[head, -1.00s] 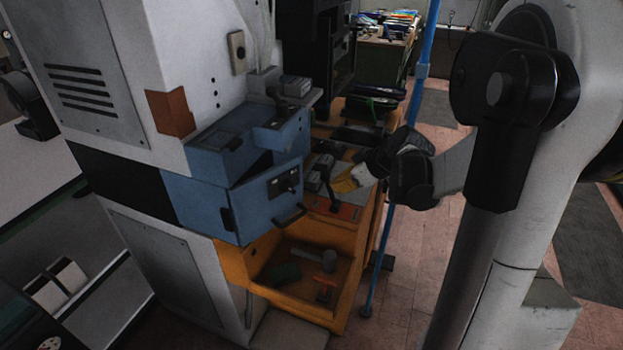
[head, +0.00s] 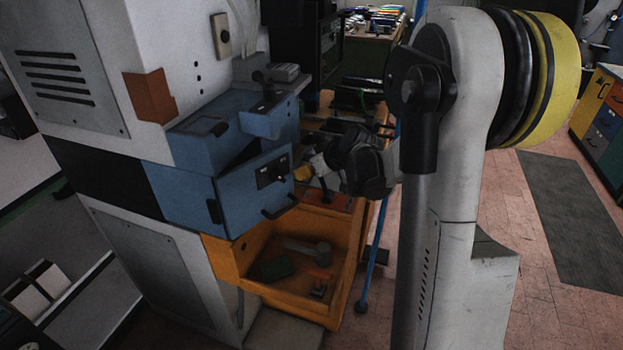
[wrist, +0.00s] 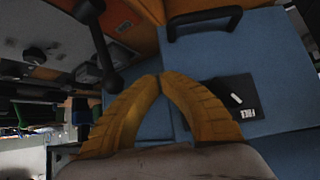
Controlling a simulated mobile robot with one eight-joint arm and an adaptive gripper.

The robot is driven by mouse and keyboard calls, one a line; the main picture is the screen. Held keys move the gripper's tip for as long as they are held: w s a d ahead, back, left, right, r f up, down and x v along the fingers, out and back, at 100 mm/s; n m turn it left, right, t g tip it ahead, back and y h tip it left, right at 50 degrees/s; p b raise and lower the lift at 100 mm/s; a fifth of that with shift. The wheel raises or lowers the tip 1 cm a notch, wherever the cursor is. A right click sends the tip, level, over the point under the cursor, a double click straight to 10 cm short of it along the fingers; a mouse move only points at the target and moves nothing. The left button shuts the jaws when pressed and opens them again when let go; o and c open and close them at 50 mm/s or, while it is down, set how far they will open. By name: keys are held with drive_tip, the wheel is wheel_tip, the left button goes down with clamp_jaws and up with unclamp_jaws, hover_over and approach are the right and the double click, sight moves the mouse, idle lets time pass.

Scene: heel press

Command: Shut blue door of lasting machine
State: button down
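The blue door (head: 250,194) of the lasting machine stands partly open, with a dark gap above it. It has a black handle (head: 280,205) low on its front and a black plate above. My gripper (head: 301,173) has yellow fingers beside the door's right edge in the head view. In the wrist view the fingers (wrist: 160,78) meet at their tips, with nothing seen between them. There the door (wrist: 275,65) fills the right side, with its handle (wrist: 205,22) at the top. I cannot tell whether the fingertips touch the door.
Below the door is an orange tray (head: 250,262) holding a hammer (head: 312,250) and other small items. A blue pole (head: 375,255) stands to the right of the tray. A blue box (head: 215,130) sits above the door. Tiled floor is open at the right.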

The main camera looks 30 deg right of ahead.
drive_tip(key=shift+w, duration=0.2)
drive_tip(key=w+a+n+g+y, duration=0.2)
drive_tip(key=w+a+n+y, duration=0.1)
drive_tip(key=w, duration=0.7)
drive_tip(key=shift+w+n+y+p, duration=0.4)
drive_tip(key=shift+n+y, duration=0.1)
drive_tip(key=shift+n, duration=0.7)
drive_tip(key=shift+s, duration=0.15)
